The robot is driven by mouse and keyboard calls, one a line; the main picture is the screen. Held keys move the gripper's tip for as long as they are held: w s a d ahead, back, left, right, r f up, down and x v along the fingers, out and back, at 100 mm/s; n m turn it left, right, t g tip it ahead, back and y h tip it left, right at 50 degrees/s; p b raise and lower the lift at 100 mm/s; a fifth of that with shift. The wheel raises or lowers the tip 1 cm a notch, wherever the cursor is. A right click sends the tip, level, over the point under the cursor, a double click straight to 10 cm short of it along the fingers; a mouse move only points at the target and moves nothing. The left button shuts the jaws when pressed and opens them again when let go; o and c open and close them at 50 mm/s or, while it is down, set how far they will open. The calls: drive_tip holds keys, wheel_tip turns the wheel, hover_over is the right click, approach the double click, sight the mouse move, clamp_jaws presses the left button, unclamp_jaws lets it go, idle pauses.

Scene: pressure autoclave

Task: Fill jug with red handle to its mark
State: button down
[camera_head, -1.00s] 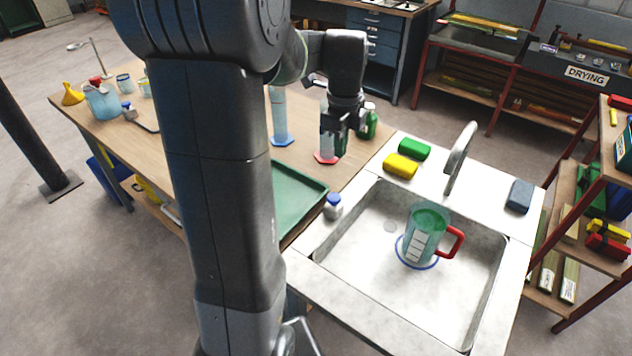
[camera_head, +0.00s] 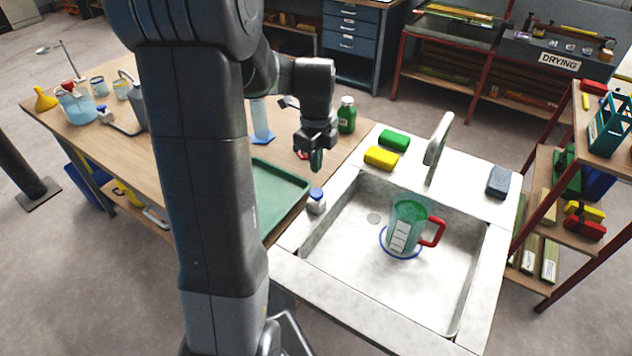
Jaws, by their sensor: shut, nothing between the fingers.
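The jug with the red handle (camera_head: 403,229) stands upright in the sink (camera_head: 345,258), on a blue ring marked on the sink floor. It is clear with a white scale, and its inside looks green; I cannot tell the liquid level or the mark. The tap (camera_head: 437,145) rises from the sink's back edge, behind and right of the jug. My gripper (camera_head: 311,165) is shut and empty above the wooden table, left of the sink and well apart from the jug. My arm hides part of the table.
A yellow sponge (camera_head: 381,158), a green sponge (camera_head: 394,140) and a dark block (camera_head: 499,181) lie on the sink's back ledge. A green tray (camera_head: 277,196) and a green bottle (camera_head: 346,115) are on the table.

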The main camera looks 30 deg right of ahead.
sight(316, 192)
wheel_tip(316, 192, down, 8)
drive_tip(key=shift+r+p, duration=0.2)
drive_tip(key=shift+p, duration=0.3)
